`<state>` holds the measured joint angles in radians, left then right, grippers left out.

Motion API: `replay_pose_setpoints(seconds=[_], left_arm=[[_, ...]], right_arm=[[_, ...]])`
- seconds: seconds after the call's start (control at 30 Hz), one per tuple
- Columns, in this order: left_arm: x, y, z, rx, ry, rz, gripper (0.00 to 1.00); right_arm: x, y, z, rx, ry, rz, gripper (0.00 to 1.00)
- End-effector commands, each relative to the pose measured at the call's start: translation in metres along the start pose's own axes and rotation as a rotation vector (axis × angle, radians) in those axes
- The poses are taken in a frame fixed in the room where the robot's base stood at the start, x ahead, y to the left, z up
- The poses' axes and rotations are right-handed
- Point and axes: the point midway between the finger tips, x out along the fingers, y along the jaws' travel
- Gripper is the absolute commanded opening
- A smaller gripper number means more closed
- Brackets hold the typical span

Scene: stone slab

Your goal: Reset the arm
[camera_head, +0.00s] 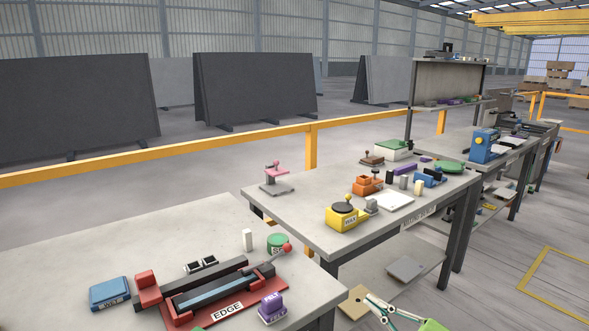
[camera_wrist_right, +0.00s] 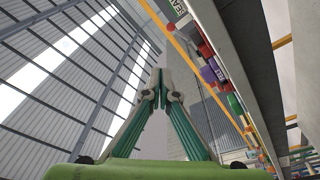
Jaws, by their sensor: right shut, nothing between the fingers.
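My right gripper (camera_head: 371,301) shows at the bottom edge of the head view, with pale fingers and part of a green body. It is in front of the benches, beside the end of the near bench. In the right wrist view its fingertips (camera_wrist_right: 160,88) meet in the middle, shut and empty. That view is tilted and looks up at the hall wall and roof. My left gripper is in neither view.
The near bench (camera_head: 90,245) holds a red EDGE tool (camera_head: 228,309), a blue WET box (camera_head: 110,293) and a purple block (camera_head: 272,308). The middle bench (camera_head: 300,215) holds a yellow tool (camera_head: 345,218). Its lower shelf (camera_head: 430,245) is close behind my gripper. Open floor (camera_head: 500,270) lies right.

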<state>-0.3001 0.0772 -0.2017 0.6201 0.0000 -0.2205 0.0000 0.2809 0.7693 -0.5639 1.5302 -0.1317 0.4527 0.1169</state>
Motion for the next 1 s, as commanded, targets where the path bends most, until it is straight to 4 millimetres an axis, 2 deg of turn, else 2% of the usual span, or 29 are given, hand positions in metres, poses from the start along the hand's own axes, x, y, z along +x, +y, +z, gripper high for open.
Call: replay_pose_setpoints(seconds=[0.27,0.37,0.47,0.57,0.6,0.73,0.8,0.9,1.0], left_arm=[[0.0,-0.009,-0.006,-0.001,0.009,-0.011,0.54],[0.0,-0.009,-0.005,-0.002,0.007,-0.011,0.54],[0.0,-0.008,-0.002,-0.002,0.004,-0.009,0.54],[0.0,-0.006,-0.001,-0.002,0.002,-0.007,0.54],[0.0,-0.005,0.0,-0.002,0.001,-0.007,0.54],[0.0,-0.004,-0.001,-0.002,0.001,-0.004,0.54],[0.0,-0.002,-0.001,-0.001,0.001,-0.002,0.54],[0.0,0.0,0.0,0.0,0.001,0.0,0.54],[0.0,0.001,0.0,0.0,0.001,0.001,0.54]], right_arm=[[-0.019,-0.032,0.069,0.097,-0.171,0.039,0.0],[-0.032,-0.05,0.099,0.142,-0.254,0.053,0.0],[-0.051,-0.077,0.135,0.198,-0.357,0.065,0.0],[-0.081,-0.117,0.176,0.27,-0.488,0.073,0.0],[-0.097,-0.137,0.193,0.304,-0.549,0.075,0.0],[-0.154,-0.208,0.236,0.413,-0.747,0.07,0.0],[-0.186,-0.248,0.252,0.469,-0.849,0.06,0.0],[-0.235,-0.307,0.265,0.546,-0.988,0.039,0.0],[-0.284,-0.367,0.266,0.623,-1.121,0.012,0.0]])
